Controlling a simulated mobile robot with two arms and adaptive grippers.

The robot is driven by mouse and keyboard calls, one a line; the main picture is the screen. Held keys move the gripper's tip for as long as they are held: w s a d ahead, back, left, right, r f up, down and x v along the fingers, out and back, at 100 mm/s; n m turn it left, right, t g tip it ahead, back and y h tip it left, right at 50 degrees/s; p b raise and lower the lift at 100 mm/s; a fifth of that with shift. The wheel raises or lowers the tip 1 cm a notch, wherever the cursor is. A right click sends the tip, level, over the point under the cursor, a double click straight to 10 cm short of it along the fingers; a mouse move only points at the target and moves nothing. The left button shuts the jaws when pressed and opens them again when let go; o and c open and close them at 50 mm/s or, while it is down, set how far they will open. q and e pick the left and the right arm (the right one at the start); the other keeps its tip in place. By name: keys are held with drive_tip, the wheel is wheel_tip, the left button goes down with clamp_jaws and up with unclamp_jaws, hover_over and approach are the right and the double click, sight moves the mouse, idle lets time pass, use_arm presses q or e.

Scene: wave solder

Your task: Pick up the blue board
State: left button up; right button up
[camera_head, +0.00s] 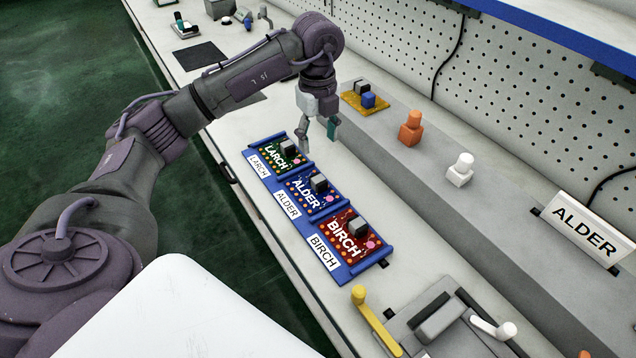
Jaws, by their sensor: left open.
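The blue board (304,204), lettered ALDER, lies in the middle slot of a blue rack (361,264) on the bench. A dark grey block and a pink dot show on its top. The green board (267,163), lettered LARCH, lies in the slot beyond it, and the red board (336,247), lettered BIRCH, in the nearer slot. My left gripper (318,136) is open and empty, pointing down just beyond the rack near the green board's far right corner. It is apart from the blue board. My right gripper is out of view.
A raised grey ledge (440,200) runs along the right with an orange piece (410,130), a white piece (460,168) and an ALDER sign (583,227). A fixture with a yellow handle (372,315) stands nearer. Bare bench lies right of the rack.

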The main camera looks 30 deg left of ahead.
sight(318, 179)
use_arm(q)
wheel_tip(318, 179, down, 8)
drive_tip(key=shift+a+p, duration=0.1)
drive_tip(key=shift+p, duration=0.25)
drive_tip(key=shift+s+f, duration=0.1)
drive_tip(key=shift+f, duration=0.45)
wheel_tip(318, 179, down, 4)
drive_tip(key=shift+f+p, duration=0.15)
drive_tip(key=shift+p, duration=0.45)
clamp_jaws()
